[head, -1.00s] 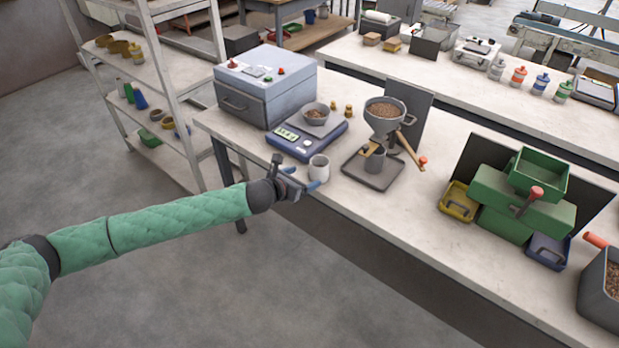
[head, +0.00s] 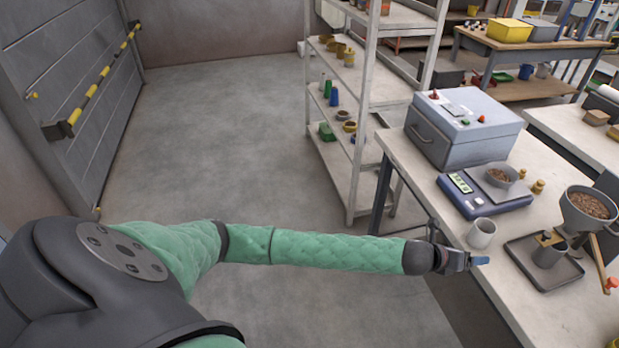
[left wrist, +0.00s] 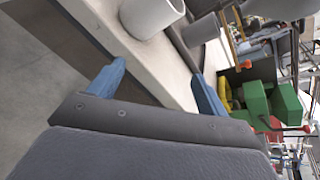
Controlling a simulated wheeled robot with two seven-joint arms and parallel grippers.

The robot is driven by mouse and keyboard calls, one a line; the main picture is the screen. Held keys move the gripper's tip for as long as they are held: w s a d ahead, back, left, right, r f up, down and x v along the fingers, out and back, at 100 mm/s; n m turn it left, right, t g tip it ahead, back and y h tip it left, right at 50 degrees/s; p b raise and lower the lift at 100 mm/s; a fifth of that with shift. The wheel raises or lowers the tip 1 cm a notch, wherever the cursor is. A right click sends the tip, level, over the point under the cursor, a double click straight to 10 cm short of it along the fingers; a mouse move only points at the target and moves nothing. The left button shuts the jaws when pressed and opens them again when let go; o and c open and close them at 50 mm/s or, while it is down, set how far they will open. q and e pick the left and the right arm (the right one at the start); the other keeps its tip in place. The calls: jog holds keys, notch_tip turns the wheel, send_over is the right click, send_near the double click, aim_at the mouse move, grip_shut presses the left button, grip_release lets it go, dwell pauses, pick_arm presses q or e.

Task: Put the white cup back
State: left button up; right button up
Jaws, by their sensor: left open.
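The white cup (head: 481,233) stands upright on the near edge of the workbench, in front of the blue scale (head: 485,190). It also shows at the top of the left wrist view (left wrist: 152,14), cut off by the frame. My left gripper (head: 478,261) is at the bench edge, just on the near side of the cup. In the left wrist view its blue fingers (left wrist: 160,85) are spread apart with nothing between them, and the cup is beyond them. My right gripper is not in view.
A bowl of pellets (head: 501,175) sits on the scale. A grey box machine (head: 463,128) stands behind. A white shelf rack (head: 362,110) stands left of the bench, with open floor around.

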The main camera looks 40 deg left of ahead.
pick_arm(q)
jog(key=s+a+f+n+g+y, duration=0.1)
jog(key=s+a+f+n+y, duration=0.2)
jog(key=f+n, duration=0.65)
jog(key=s+a+f+n+g+y, duration=0.1)
jog(key=s+a+f+n, duration=0.4)
jog(key=f, duration=0.8)
jog(key=s+a+f+n+g+y, duration=0.1)
jog(key=s+a+f+n, duration=0.1)
jog(key=s+f+n, duration=0.55)
jog(key=s+a+f+n+g+y, duration=0.1)
jog(key=s+a+f+n+g, duration=0.2)
jog(key=s+f, duration=1.1)
jog(key=s+a+f+n+g+y, duration=0.1)
jog(key=s+a+f+n+g, duration=0.2)
jog(key=s+f, duration=1)
jog(key=s+a+n, duration=0.2)
jog(key=s+n, duration=0.1)
jog(key=n, duration=0.2)
jog(key=shift+a+f+y, duration=0.3)
jog(key=shift+a+f, duration=0.05)
jog(key=shift+a, duration=0.05)
